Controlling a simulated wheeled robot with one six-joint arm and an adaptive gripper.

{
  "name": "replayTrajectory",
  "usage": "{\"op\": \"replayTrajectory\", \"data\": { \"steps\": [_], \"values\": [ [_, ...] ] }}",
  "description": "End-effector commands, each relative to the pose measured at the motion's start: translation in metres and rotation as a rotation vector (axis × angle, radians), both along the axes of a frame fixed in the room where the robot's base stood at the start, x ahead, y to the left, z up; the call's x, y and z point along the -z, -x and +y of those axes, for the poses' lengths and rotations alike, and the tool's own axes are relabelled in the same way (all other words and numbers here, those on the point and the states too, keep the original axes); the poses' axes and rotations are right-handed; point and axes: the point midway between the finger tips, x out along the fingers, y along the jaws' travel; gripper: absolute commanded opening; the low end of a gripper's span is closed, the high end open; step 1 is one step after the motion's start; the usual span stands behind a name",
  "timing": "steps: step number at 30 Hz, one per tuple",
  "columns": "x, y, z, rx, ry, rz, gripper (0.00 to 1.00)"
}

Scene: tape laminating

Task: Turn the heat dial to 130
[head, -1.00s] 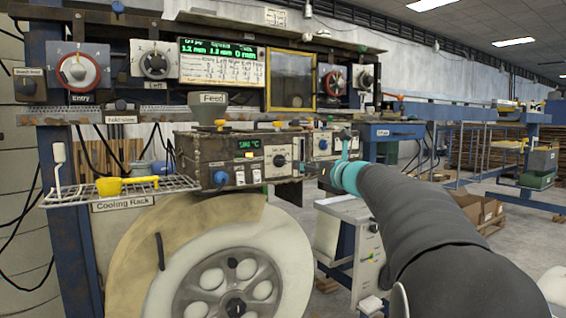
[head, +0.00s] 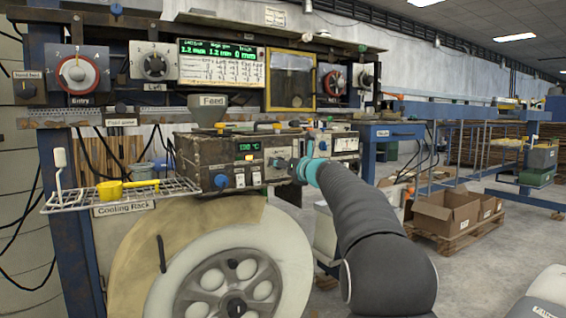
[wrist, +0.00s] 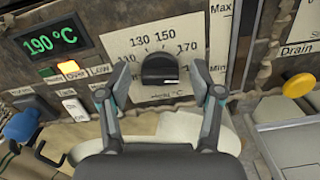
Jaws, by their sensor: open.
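The heat dial (wrist: 160,68) is a black knob on a pale scale plate in the wrist view. Around it are printed numbers including 110, 130, 150 and 170. A small white mark shows low on the knob's right side. The green display (wrist: 52,40) reads 190 °C. My gripper (wrist: 168,80) is open, with one finger on each side of the knob and gaps between. I cannot tell whether the fingertips touch the panel. In the head view my gripper (head: 293,168) is at the front of the control box (head: 205,150), largely covering the dial.
A blue knob (wrist: 21,126) and rocker switches are left of the dial; the lamp labelled Over (wrist: 70,67) glows. A yellow Drain button (wrist: 298,85) is at right. The cooling rack (head: 125,192) holds a yellow scoop (head: 125,186). A large reel (head: 235,262) stands below.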

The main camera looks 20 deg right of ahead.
Motion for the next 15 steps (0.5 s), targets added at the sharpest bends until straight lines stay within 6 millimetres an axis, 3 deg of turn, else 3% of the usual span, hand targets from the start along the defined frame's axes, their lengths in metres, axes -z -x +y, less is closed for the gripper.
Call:
{"op": "replayTrajectory", "data": {
  "steps": [9,15],
  "values": [
    [0.0005,-0.0021,0.0009,0.000,0.000,0.000,0.65],
    [0.0004,-0.0020,0.0010,0.000,0.000,0.000,0.15]
  ]
}}
